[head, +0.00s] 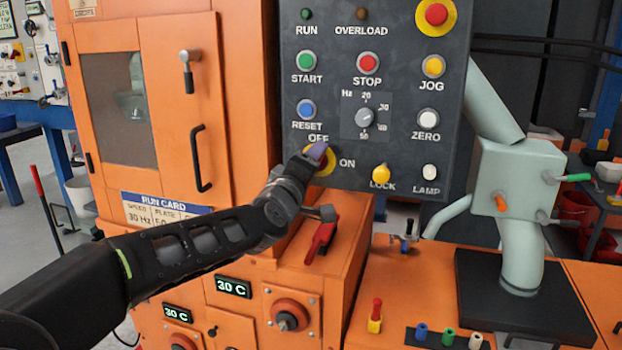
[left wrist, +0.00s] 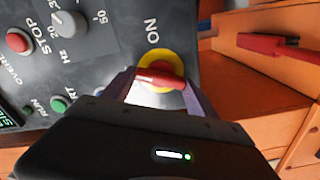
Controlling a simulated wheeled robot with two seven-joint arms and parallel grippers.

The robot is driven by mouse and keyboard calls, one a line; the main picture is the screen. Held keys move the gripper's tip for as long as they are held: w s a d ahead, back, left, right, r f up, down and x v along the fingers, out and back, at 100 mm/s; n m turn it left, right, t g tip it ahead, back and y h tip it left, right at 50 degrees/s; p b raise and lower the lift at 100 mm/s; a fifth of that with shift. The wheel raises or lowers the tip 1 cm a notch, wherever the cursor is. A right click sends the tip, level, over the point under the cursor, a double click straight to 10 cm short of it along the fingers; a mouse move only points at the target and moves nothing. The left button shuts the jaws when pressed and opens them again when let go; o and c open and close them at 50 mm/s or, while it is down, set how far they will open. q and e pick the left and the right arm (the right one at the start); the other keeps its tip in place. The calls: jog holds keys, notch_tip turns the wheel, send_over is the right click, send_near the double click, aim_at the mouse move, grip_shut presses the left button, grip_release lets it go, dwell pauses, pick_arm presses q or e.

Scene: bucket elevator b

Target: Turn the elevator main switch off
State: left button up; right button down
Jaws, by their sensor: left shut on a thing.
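The main switch is a yellow round plate (head: 319,166) with a red handle, low on the dark control panel, between the OFF and ON labels. In the left wrist view the yellow plate (left wrist: 153,60) shows with the red handle (left wrist: 161,79) across it, and ON is printed above it. My left gripper (head: 318,154) comes in from the left and is at the switch. Its two fingers lie on either side of the red handle and are shut on it. The gripper hides part of the switch in the head view. My right gripper is not in view.
The control panel (head: 385,95) also carries START, STOP, RESET, JOG, ZERO, LOCK and LAMP controls, a Hz dial (head: 364,117) and a red emergency button (head: 436,14). A red lever (head: 321,240) stands below the panel. An orange cabinet (head: 228,90) is to the left.

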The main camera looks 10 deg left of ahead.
pick_arm(q)
jog(key=shift+f+n+b, duration=0.2)
jog(key=shift+n+b, duration=1.1)
jog(key=shift+n, duration=1.1)
jog(key=o, duration=1.4)
jog(key=shift+c, duration=0.2)
jog(key=shift+r, duration=0.1)
jog(key=s, duration=0.7)
jog(key=shift+s+a+p, duration=0.25)
jog(key=shift+s+p, duration=0.05)
jog(key=shift+s, duration=0.1)
